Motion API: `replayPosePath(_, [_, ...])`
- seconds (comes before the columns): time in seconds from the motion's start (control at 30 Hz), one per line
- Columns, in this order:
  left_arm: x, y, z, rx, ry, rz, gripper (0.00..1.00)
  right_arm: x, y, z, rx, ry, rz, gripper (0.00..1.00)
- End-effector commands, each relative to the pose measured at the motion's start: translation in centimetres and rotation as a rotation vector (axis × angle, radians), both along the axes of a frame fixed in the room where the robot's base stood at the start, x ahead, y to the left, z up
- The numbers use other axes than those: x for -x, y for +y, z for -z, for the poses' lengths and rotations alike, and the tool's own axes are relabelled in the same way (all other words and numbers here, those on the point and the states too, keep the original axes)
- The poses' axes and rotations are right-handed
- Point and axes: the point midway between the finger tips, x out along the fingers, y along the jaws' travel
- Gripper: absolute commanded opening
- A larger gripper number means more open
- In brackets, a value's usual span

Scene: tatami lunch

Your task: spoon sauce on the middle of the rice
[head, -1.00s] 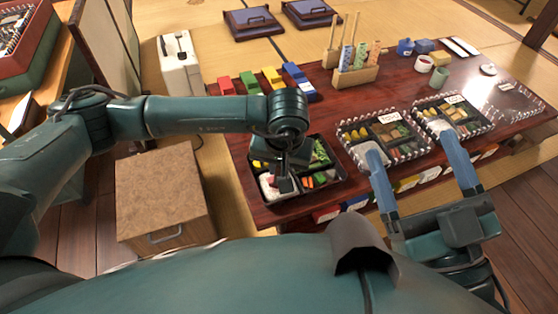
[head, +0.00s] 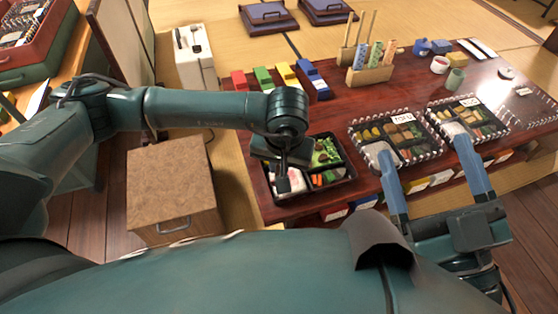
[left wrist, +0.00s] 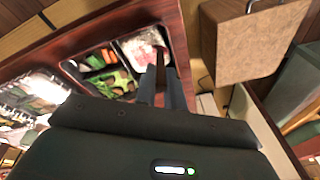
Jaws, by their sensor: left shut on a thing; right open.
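The open black bento box (head: 350,172) sits at the near left edge of the low table. Its white rice (head: 295,185) lies in the near left compartment and also shows in the left wrist view (left wrist: 133,45), with reddish patches on it. My left gripper (head: 284,182) points down just over the rice and partly covers it. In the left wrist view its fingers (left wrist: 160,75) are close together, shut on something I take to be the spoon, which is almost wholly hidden. I cannot tell whether it touches the rice. My right gripper (head: 420,140) is open and empty, its blue fingers wide apart.
Two clear-lidded bento boxes (head: 395,135) (head: 468,120) stand right of the open box, near my right fingers. A wooden holder (head: 370,74) with utensils, coloured blocks (head: 263,76) and small cups (head: 440,64) stand farther back. A brown cabinet (head: 172,185) is at the left.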

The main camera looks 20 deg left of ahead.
Motion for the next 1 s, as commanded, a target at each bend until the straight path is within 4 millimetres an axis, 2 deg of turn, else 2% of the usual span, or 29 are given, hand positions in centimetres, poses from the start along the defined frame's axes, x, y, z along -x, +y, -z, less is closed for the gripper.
replayPosePath(0.03, [0.0,0.0,0.6,0.0,-0.001,0.0,0.0,-0.7,1.2,5.3,0.015,0.1,-0.01,0.82])
replayPosePath(0.7, [0.0,0.0,-4.9,-0.001,-0.002,-0.001,0.0,-0.7,1.2,1.9,0.008,0.101,-0.013,0.82])
replayPosePath(1.0, [0.0,0.0,-5.5,0.0,0.0,-0.001,0.0,-0.7,1.1,1.5,0.012,0.097,-0.012,0.82])
